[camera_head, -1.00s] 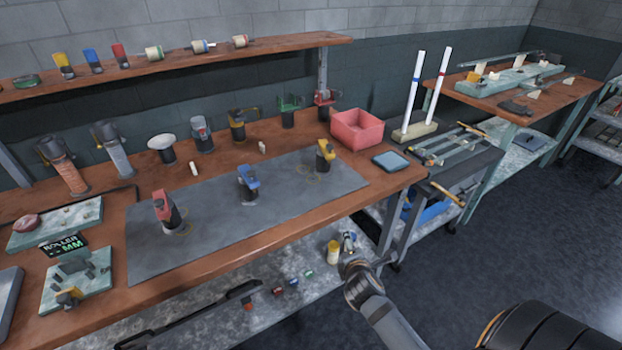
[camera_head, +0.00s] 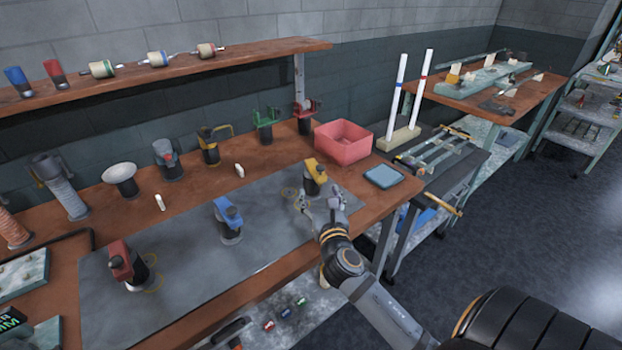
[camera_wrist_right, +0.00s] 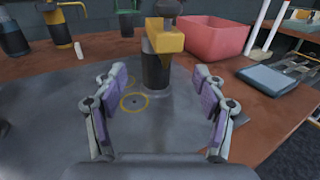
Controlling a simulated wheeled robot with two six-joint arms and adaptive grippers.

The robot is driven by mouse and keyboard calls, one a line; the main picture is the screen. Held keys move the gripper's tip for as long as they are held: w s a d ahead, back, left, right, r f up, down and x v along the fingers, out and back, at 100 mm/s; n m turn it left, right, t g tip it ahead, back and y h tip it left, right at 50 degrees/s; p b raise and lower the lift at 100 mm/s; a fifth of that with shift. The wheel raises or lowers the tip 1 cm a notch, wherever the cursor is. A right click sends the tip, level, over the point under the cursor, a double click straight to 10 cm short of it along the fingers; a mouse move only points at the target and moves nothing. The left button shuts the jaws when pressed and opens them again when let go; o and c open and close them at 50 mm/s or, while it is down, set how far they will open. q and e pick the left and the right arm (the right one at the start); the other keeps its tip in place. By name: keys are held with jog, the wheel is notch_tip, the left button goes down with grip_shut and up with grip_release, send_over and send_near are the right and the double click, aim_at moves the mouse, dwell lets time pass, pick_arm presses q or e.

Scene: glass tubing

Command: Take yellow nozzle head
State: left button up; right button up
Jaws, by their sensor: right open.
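The yellow nozzle head (camera_head: 314,169) sits on a dark cylindrical base on the grey mat (camera_head: 180,240), near the mat's right end. It also shows in the right wrist view (camera_wrist_right: 163,38), upright, ahead of and between my fingers. My right gripper (camera_head: 321,196) is open and empty just in front of it, over the mat; its two purple-padded fingers (camera_wrist_right: 162,105) stand apart with nothing between them at their tips. A yellow ring (camera_wrist_right: 134,102) lies on the mat beside the base. My left gripper is out of view.
A blue head (camera_head: 228,213) and a red head (camera_head: 122,262) stand on the mat to the left. A pink bin (camera_head: 343,143) and a flat blue pad (camera_head: 384,177) are behind and to the right. Several heads stand along the back of the bench.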

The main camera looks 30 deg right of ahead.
aim_at(313, 181)
jog(key=x, duration=0.4)
jog(key=shift+w+f, duration=0.1)
jog(key=shift+w+d, duration=0.15)
jog(key=shift+w, duration=0.45)
jog(key=x, duration=0.4)
jog(key=shift+f, duration=0.2)
jog(key=shift+s+a+r, duration=0.1)
jog(key=shift+s+a, duration=0.05)
jog(key=shift+a, duration=0.05)
jog(key=shift+c, duration=1.5)
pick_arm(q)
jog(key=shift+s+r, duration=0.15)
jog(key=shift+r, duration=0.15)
pick_arm(e)
grip_shut()
